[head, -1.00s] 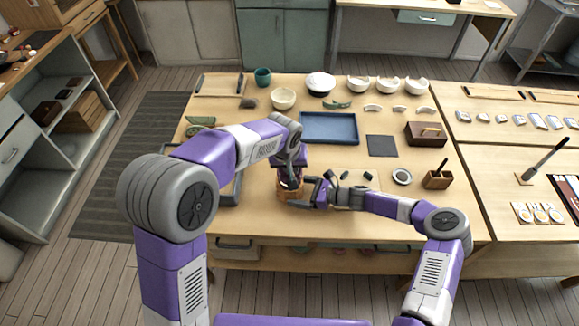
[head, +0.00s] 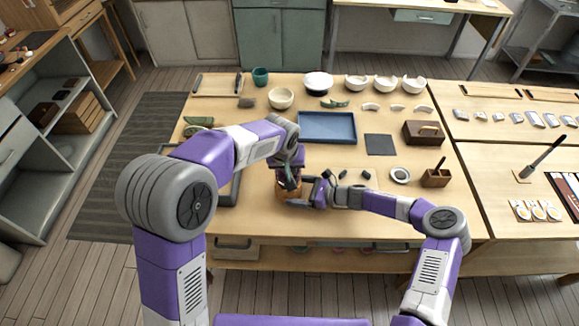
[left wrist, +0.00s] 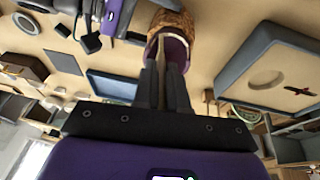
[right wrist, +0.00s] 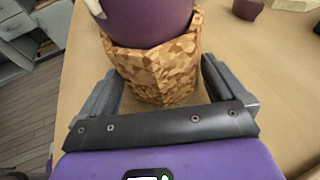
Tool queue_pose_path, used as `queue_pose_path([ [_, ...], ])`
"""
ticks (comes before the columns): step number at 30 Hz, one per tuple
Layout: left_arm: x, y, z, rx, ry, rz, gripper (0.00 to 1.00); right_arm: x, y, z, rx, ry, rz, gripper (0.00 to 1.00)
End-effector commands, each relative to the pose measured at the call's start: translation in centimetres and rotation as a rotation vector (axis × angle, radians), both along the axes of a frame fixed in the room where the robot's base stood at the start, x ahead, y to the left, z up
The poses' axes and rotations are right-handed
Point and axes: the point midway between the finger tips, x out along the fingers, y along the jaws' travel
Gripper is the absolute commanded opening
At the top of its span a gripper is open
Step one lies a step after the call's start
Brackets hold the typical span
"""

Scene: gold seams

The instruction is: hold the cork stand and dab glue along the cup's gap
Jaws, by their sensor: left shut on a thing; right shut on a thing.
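The brown speckled cork stand (right wrist: 155,70) holds a purple cup (right wrist: 145,20), which stands upright in it. My right gripper (right wrist: 158,88) is shut around the cork stand, one finger on each side, at the table's front part. My left gripper (head: 290,185) points down over the stand. In the left wrist view, its fingers (left wrist: 164,68) are close together at the cup's pale rim, with the purple cup (left wrist: 179,50) and the cork stand (left wrist: 172,22) just beyond. A thin tan piece shows between its fingertips.
A blue tray (head: 327,127) lies behind the stand, with a dark mat (head: 379,145) to its right. A small round dish (head: 400,174) and a wooden holder (head: 436,178) stand at the right. Bowls line the back. A grey-edged tray (head: 229,190) lies left.

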Motion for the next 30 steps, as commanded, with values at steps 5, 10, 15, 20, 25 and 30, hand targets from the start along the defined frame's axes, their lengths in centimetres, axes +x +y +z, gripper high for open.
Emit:
queue_pose_path([
  [5,0.0,0.0,-0.2,0.000,0.000,0.000,0.00,0.0,0.0,0.1,0.001,0.000,0.000,0.81],
  [10,0.0,0.0,-0.2,0.000,0.000,0.000,0.00,0.0,0.0,0.1,0.001,0.000,0.000,0.81],
  [15,0.0,0.0,-0.1,0.000,0.000,0.000,0.00,0.0,0.0,0.1,0.001,0.000,0.000,0.81],
  [20,0.0,0.0,0.2,0.000,0.000,0.000,0.00,0.0,0.0,0.1,0.001,0.000,0.000,0.81],
  [25,0.1,0.0,1.0,-0.001,-0.002,0.000,0.00,0.0,0.0,0.1,0.001,0.000,0.000,0.81],
  [30,0.0,0.0,2.2,-0.001,-0.002,0.000,0.00,0.0,0.0,0.1,0.001,0.000,0.000,0.81],
])
